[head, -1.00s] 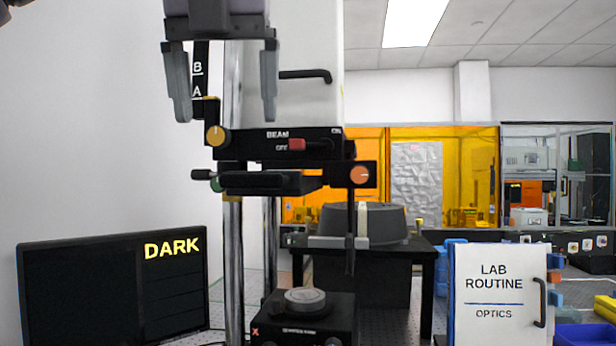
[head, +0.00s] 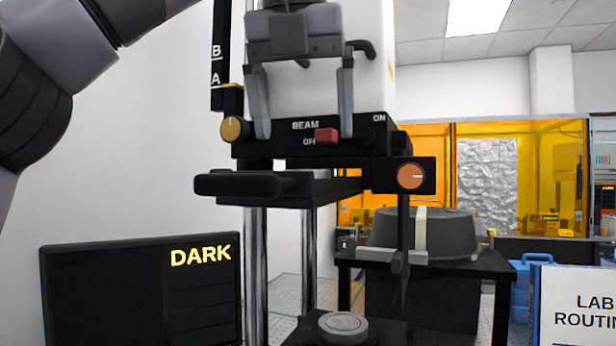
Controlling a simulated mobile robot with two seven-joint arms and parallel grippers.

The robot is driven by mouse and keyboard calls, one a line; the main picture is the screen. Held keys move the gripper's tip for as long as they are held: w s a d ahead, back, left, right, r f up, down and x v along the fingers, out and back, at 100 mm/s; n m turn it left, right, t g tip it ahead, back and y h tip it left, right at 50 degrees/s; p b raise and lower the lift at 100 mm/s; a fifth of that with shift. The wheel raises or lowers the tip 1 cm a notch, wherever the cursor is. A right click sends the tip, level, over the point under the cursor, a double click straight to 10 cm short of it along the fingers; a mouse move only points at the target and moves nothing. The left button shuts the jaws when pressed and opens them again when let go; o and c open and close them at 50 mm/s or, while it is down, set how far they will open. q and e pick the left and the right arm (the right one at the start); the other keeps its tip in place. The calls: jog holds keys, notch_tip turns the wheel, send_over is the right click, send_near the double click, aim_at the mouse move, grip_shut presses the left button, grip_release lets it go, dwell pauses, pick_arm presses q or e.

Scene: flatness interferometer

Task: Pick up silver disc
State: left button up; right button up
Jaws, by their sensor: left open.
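The silver disc (head: 342,324) lies flat on the dark stage at the bottom of the interferometer in the head view. The stage (head: 388,332) is cut off by the lower edge of the picture. My left gripper (head: 303,136) hangs fingers down with its two fingers apart and nothing between them. It is in front of the beam box (head: 280,147), well above the disc in the picture.
A black shelf (head: 270,189) juts out between the beam box and the stage. A red switch (head: 327,136), brass knob (head: 234,129) and orange knob (head: 411,176) are close by. A monitor (head: 140,300) reading DARK stands left.

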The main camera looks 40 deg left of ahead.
pick_arm(q)
jog(key=shift+x, duration=2.65)
jog(key=shift+w+a, duration=0.1)
jog(key=shift+w, duration=0.05)
jog(key=shift+r, duration=0.1)
jog(key=c, duration=1.2)
